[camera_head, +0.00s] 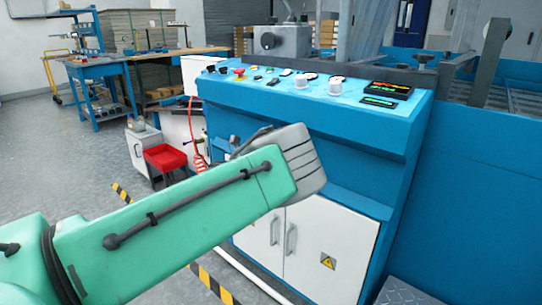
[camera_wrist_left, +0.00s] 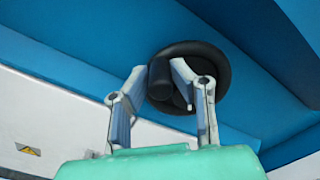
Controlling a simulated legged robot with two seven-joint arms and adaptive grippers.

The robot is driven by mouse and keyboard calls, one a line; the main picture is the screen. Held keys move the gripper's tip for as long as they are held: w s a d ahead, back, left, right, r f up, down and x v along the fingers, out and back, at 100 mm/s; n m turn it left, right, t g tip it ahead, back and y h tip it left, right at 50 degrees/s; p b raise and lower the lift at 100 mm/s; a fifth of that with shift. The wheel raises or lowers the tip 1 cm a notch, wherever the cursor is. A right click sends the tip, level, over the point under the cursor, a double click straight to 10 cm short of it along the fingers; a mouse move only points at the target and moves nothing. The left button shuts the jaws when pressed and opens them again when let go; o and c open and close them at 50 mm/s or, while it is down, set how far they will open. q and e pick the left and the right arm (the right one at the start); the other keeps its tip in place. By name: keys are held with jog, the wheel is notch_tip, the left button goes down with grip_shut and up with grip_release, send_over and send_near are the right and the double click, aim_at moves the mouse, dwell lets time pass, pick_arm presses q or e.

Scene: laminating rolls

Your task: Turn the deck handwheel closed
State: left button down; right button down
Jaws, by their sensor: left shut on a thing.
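The black handwheel (camera_wrist_left: 207,58) shows in the left wrist view, mounted on the blue face of a machine. It is a round dark disc with a stubby black grip (camera_wrist_left: 160,80) standing out on its left side. My left gripper (camera_wrist_left: 160,68) has its two grey fingers on either side of this grip, shut on it. The right finger overlaps the wheel's face and hides part of it. In the head view, my green left forearm reaches to the machine's front, and I cannot make out the wheel there. My right gripper is in neither view.
The blue machine has a sloping control panel (camera_head: 310,88) with knobs and displays. White cabinet doors (camera_head: 330,250) sit below it. A red bin (camera_head: 165,157) stands left of the machine. Yellow-black tape (camera_head: 213,285) marks the floor. The grey floor at left is largely clear.

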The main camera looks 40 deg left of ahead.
pick_arm(q)
jog(key=shift+d+f, duration=0.2)
jog(key=shift+d, duration=0.05)
jog(key=c, duration=1.6)
grip_release()
jog(key=shift+o, duration=0.9)
jog(key=shift+r, duration=0.2)
jog(key=shift+s, duration=0.2)
jog(key=s, duration=1.1)
jog(key=shift+s+a, duration=0.3)
jog(key=shift+a, duration=0.15)
jog(key=shift+f, duration=0.1)
